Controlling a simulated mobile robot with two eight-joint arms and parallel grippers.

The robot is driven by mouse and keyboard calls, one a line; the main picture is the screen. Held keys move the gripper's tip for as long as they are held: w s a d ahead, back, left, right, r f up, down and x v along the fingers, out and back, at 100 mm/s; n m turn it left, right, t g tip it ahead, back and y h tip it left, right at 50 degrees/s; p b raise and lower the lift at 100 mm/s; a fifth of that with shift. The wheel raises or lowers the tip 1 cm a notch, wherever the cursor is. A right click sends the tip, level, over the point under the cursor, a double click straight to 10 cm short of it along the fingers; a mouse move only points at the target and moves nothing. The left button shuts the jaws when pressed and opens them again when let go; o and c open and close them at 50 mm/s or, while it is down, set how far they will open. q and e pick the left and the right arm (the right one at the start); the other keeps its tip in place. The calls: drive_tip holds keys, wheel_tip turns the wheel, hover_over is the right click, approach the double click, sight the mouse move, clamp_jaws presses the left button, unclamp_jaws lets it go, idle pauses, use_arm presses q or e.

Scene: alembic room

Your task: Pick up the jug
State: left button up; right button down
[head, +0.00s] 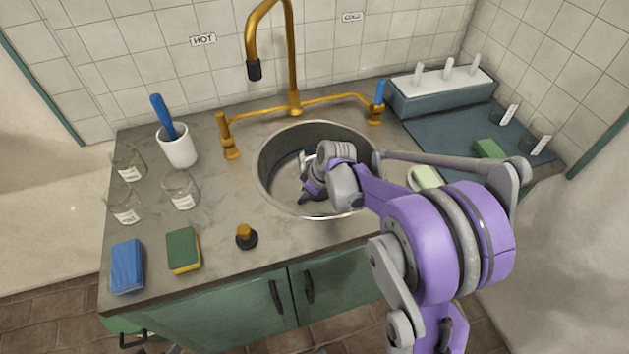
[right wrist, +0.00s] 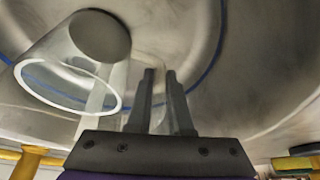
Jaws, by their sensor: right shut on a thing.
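A clear, open-rimmed vessel, which looks like the jug (right wrist: 60,62), fills the left of the right wrist view. It is tilted, with a dark round patch at its far end. My right gripper (right wrist: 160,76) has its fingers close together beside it, with a pale see-through part, perhaps the handle, at and behind them. In the head view my right gripper (head: 308,190) reaches down into the round metal sink (head: 272,196), and the wrist hides most of what it holds. My left gripper is not in view.
Several glass beakers (head: 181,190), a white cup (head: 178,150) with a blue-handled tool, a blue sponge (head: 127,267) and a green-yellow sponge (head: 183,250) stand left of the sink. A brass faucet (head: 292,60) rises behind it. A rack (head: 440,92) stands at the back right.

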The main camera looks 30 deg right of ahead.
drive_tip(key=shift+r, duration=0.1)
drive_tip(key=shift+r+p, duration=0.55)
drive_tip(key=shift+r, duration=4.3)
wheel_tip(320, 180, up, 6)
drive_tip(key=s+a+p, duration=0.2)
drive_tip(key=s+p, duration=0.1)
drive_tip(key=p, duration=0.1)
drive_tip(key=shift+a+f, duration=0.1)
drive_tip(key=shift+f, duration=0.05)
